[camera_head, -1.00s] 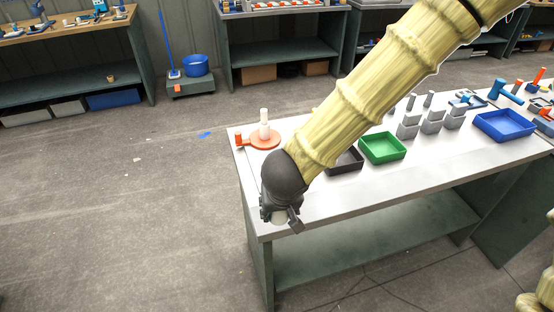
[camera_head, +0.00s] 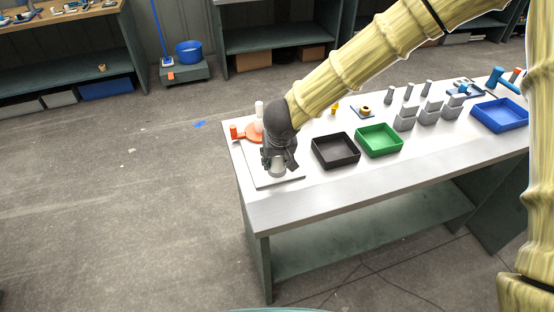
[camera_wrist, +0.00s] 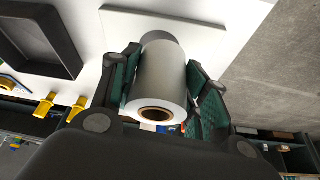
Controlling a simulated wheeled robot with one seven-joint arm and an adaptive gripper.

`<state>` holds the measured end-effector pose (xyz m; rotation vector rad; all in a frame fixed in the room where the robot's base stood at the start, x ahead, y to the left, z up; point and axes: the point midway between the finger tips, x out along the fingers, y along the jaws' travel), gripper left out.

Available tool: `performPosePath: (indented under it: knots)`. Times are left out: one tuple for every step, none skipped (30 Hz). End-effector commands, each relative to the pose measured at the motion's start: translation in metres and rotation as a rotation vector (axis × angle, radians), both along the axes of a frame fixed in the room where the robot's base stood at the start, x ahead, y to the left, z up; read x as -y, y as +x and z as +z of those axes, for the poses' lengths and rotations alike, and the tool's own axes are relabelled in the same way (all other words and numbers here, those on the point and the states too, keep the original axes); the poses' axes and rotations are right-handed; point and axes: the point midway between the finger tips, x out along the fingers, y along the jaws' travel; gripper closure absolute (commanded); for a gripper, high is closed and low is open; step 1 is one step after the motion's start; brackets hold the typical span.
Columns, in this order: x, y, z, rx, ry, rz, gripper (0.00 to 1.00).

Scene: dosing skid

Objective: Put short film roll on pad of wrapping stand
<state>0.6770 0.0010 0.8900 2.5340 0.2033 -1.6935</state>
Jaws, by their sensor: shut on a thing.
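The short film roll, a light grey cylinder with a brown core, is in my gripper. In the wrist view the roll (camera_wrist: 160,80) sits between both fingers of my gripper (camera_wrist: 162,88), its cored end facing the camera. In the head view the roll (camera_head: 277,172) shows below my gripper (camera_head: 279,160), over a thin white plate (camera_head: 262,180) at the table's left end. The plate also shows in the wrist view (camera_wrist: 205,42), with a grey round patch (camera_wrist: 162,37) partly hidden behind the roll. I cannot tell whether the roll touches the plate.
An orange disc (camera_head: 253,138) with a white post stands just behind my gripper. A black tray (camera_head: 335,151) and a green tray (camera_head: 379,141) stand to the right, with grey blocks (camera_head: 404,119) and a blue tray (camera_head: 500,115) beyond. The table's front strip is clear.

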Motion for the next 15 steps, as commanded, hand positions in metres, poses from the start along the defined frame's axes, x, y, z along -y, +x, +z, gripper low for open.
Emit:
performPosePath:
  knots:
    - [0.0, 0.006, 0.0, 0.0, 0.0, -0.001, 0.8]
    - [0.0, 0.008, 0.0, 0.0, 0.001, -0.002, 0.8]
    - [0.001, 0.011, 0.0, 0.0, 0.001, -0.002, 0.8]
    - [0.001, 0.012, -0.001, 0.0, 0.001, -0.002, 0.8]
    - [0.001, 0.013, -0.001, 0.0, 0.0, -0.001, 0.8]
    - [0.001, 0.014, -0.001, 0.0, 0.0, -0.001, 0.8]
    - [0.001, 0.015, -0.001, 0.0, 0.0, -0.001, 0.8]
    - [0.001, 0.017, -0.001, 0.0, 0.001, -0.002, 0.8]
    - [0.002, 0.02, -0.001, 0.0, 0.001, -0.003, 0.8]
    - [0.002, 0.023, -0.002, 0.0, 0.001, -0.004, 0.8]
    - [0.002, 0.022, -0.007, -0.002, 0.0, -0.002, 0.8]
    - [0.002, 0.021, -0.013, -0.003, 0.0, -0.001, 0.8]
    - [0.002, 0.021, -0.017, -0.003, -0.001, 0.0, 0.8]
    - [0.002, 0.021, -0.021, -0.003, -0.001, -0.001, 0.8]
    - [0.002, 0.021, -0.026, -0.003, -0.001, -0.001, 0.8]
